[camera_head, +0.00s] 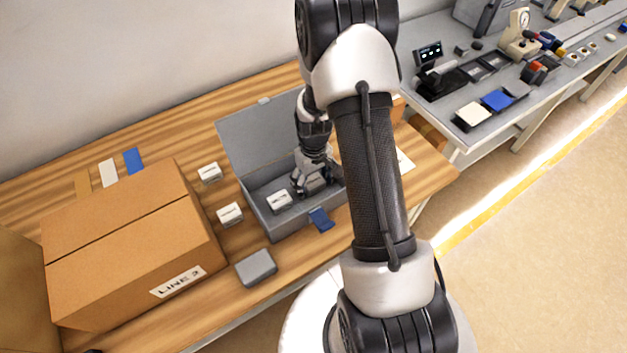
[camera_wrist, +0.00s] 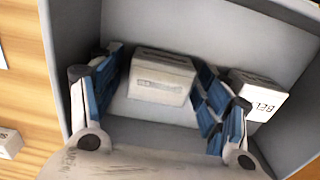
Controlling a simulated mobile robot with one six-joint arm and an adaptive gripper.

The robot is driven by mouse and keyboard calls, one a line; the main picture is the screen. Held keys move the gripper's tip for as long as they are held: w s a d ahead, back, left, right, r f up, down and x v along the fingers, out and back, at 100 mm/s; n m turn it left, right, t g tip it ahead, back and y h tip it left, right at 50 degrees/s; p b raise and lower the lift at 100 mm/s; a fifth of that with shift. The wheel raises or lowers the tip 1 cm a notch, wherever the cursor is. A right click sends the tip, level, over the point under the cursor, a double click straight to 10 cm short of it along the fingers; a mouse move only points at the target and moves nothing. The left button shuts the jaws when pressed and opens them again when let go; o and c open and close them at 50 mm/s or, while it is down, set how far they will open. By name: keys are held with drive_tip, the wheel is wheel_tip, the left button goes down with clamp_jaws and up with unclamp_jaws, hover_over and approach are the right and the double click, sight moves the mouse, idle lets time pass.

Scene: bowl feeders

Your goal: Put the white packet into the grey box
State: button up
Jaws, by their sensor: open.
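The grey box (camera_head: 262,218) stands on the wooden table with its lid raised at the back. A white packet (camera_head: 279,201) lies inside it, left of my gripper (camera_head: 308,184), which reaches down into the box. In the wrist view, my gripper (camera_wrist: 160,62) is open. A white packet (camera_wrist: 160,88) lies between its spread fingers, with a gap visible on the left. A second white packet (camera_wrist: 262,95) with dark lettering sits by the right finger, inside the grey box (camera_wrist: 200,20). My gripper hides part of the box interior in the head view.
Two white packets (camera_head: 209,172) (camera_head: 230,214) lie on the table left of the box. A large cardboard box (camera_head: 130,235) stands further left. A grey block (camera_head: 256,268) lies in front, and a blue piece (camera_head: 320,220) is at the box's front wall. A grey workbench (camera_head: 470,120) is to the right.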

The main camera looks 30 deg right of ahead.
wheel_tip(320, 180, up, 13)
drive_tip(key=p, duration=0.4)
wheel_tip(320, 180, up, 8)
drive_tip(key=t, duration=0.1)
hover_over(313, 181)
drive_tip(key=s+a, duration=0.1)
drive_tip(key=a, duration=0.2)
drive_tip(key=s+a+r+t, duration=0.1)
drive_tip(key=s+a+r, duration=0.3)
drive_tip(key=s+r, duration=0.4)
drive_tip(key=s+a+r+t, duration=0.2)
drive_tip(key=s+a+r, duration=0.3)
drive_tip(key=s+r, duration=0.3)
drive_tip(key=s, duration=0.3)
drive_tip(key=shift+a+r+t, duration=0.3)
drive_tip(key=shift+r, duration=0.1)
drive_tip(key=shift+w, duration=0.1)
drive_tip(key=shift+c, duration=0.5)
